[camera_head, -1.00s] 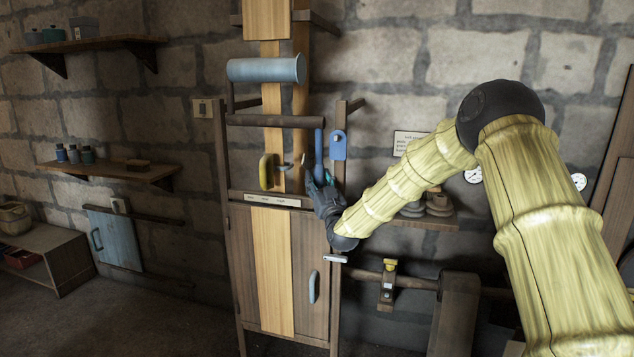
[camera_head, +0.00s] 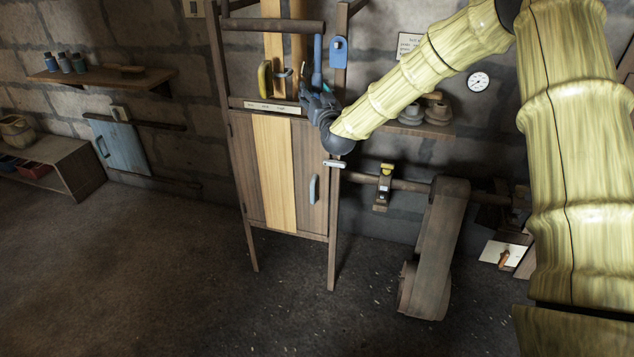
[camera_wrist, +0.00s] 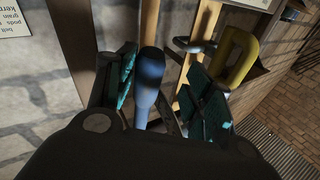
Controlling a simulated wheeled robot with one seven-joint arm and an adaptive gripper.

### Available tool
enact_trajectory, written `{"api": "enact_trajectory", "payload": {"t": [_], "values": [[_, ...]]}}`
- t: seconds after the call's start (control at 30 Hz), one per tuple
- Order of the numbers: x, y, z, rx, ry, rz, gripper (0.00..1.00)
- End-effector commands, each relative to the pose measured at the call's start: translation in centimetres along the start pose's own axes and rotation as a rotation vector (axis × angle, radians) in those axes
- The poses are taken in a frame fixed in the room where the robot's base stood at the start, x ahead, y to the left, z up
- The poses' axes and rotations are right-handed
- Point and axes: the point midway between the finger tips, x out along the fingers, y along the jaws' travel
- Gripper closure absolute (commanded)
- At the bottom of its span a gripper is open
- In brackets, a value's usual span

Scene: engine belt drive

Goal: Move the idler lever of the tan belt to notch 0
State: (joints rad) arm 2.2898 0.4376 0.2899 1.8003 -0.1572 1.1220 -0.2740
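A blue lever (camera_head: 317,62) hangs upright on the frame, beside the tan belt (camera_head: 273,165). My gripper (camera_head: 312,94) is at its lower end. In the wrist view the blue handle (camera_wrist: 148,85) stands between the teal-padded fingers of my gripper (camera_wrist: 165,88). It is close to the left finger, with a clear gap to the right one, so the gripper is open around it. A yellow handle (camera_head: 263,78) is left of the blue lever; it also shows in the wrist view (camera_wrist: 236,58), beyond the right finger. A pale label strip (camera_head: 272,107) runs below; its marks are unreadable.
A blue plate (camera_head: 338,52) is fixed right of the lever. A wooden cabinet front (camera_head: 245,165) with a grey handle (camera_head: 313,189) stands below. A shelf with weights (camera_head: 410,113) and a yellow-topped block (camera_head: 385,182) on a shaft lie to the right. The floor ahead is clear.

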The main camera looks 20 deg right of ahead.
Motion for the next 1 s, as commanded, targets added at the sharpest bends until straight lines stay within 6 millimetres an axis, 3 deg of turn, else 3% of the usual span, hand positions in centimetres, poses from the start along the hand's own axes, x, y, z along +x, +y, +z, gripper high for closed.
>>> {"api": "enact_trajectory", "payload": {"t": [0.47, 1.0], "values": [[-2.1, -1.6, -1.5, 0.079, -0.125, 0.027, 0.51], [-9.8, -1.7, -1.9, 0.078, -0.123, 0.027, 0.51]]}}
